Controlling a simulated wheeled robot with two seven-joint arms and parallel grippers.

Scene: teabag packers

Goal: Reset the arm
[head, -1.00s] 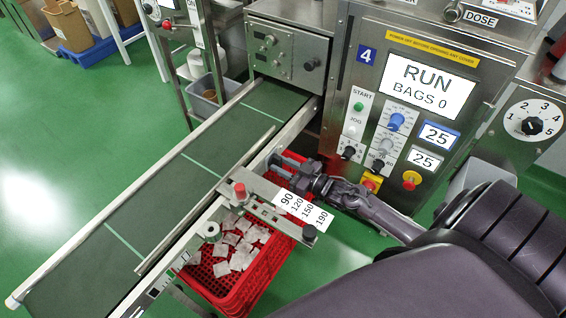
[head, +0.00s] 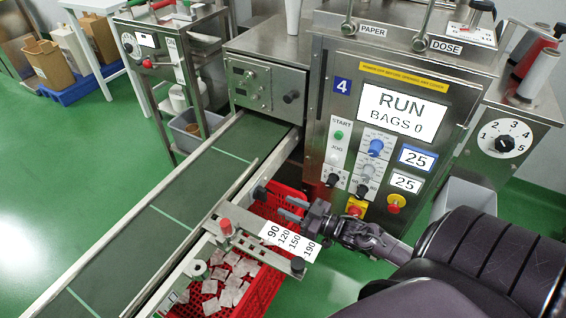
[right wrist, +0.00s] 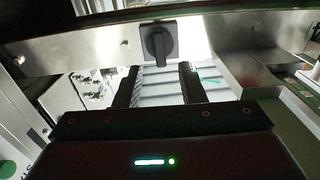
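My right gripper (head: 284,207) is beside the near rail of the conveyor (head: 150,215), above the red crate (head: 262,296) and to the left of the machine's control panel. In the right wrist view its two fingers (right wrist: 158,86) are apart with nothing between them. A black knob (right wrist: 158,42) on a metal rail lies just beyond the fingertips. The knob also shows in the head view (head: 260,192), a little apart from the fingers. My left gripper is in neither view.
The panel screen (head: 403,112) reads RUN, BAGS 0. A scale plate (head: 288,242) and a red-knobbed bracket (head: 226,228) sit by the rail near my gripper. Teabags (head: 226,288) lie in the crate. Green floor is open at left.

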